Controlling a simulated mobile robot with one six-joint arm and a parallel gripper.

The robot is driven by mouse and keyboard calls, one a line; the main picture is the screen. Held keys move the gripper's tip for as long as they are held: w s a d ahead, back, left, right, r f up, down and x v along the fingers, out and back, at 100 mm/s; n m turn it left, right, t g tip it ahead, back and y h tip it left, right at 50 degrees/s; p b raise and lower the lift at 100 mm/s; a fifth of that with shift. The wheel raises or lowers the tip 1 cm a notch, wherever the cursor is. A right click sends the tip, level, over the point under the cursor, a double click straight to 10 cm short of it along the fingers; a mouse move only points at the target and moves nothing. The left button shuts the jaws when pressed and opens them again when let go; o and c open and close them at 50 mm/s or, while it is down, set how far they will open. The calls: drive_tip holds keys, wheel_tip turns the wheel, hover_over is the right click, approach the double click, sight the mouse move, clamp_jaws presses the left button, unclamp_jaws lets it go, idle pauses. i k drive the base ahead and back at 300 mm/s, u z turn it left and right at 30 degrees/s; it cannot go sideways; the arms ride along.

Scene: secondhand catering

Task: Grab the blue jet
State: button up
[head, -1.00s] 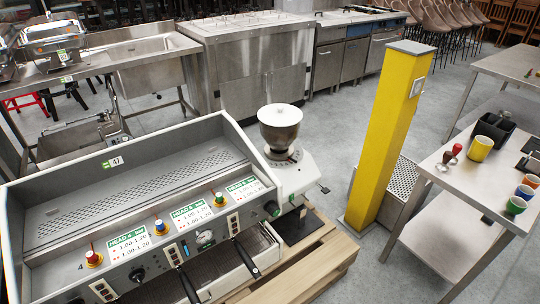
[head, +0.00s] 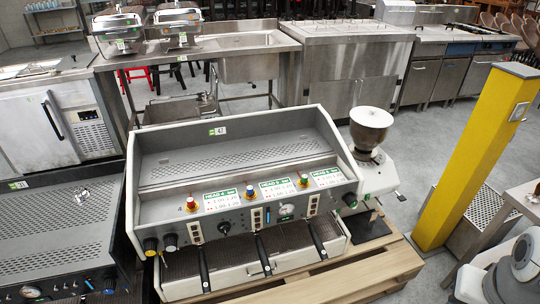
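The blue jet (head: 249,192) is a small piece with a blue top and a yellowish base. It stands upright on the front ledge of the large grey and white espresso machine (head: 150,213), between two label cards. A similar red-topped jet (head: 191,203) stands to its left and a green-topped jet (head: 303,180) to its right. All are small in the head view. My gripper is not in view; only a grey and white part of my arm shows at the lower right corner, well apart from the blue jet.
The espresso machine sits on a wooden pallet (head: 375,277). A coffee grinder (head: 370,133) stands close to its right side. A yellow post (head: 482,150) rises further right. Another dark machine (head: 55,222) is at the left. Grey floor (head: 427,150) is open between the grinder and post.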

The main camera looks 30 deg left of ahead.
sight(250, 188)
drive_tip(key=u, duration=1.65)
drive_tip(key=i, duration=0.95)
drive_tip(key=z, duration=0.05)
